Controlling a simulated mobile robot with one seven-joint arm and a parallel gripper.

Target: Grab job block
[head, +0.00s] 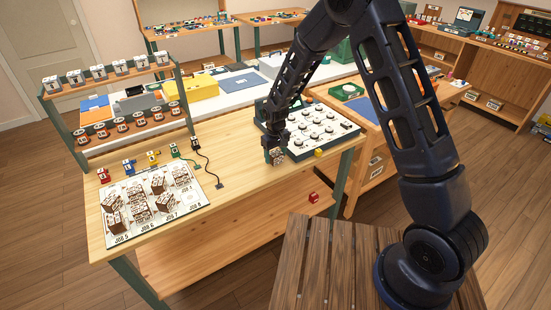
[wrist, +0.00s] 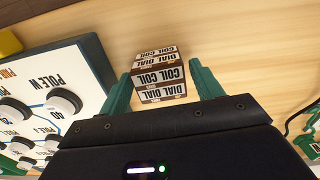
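A brown-and-white job block (wrist: 160,78) with "DIAL" and "COIL" lettering sits between the green fingers of my gripper (wrist: 160,72) in the wrist view. Several similar blocks (head: 140,204) stand on the white job mat (head: 190,198) at left.
The white dial panel (head: 312,126) stands right behind my gripper, with a yellow block (head: 318,152) by its front edge. A black cable plug (head: 196,146) and small coloured pieces (head: 153,158) lie left. A red cube (head: 313,197) is below the bench edge. Bare bench (head: 238,165) lies between mat and gripper.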

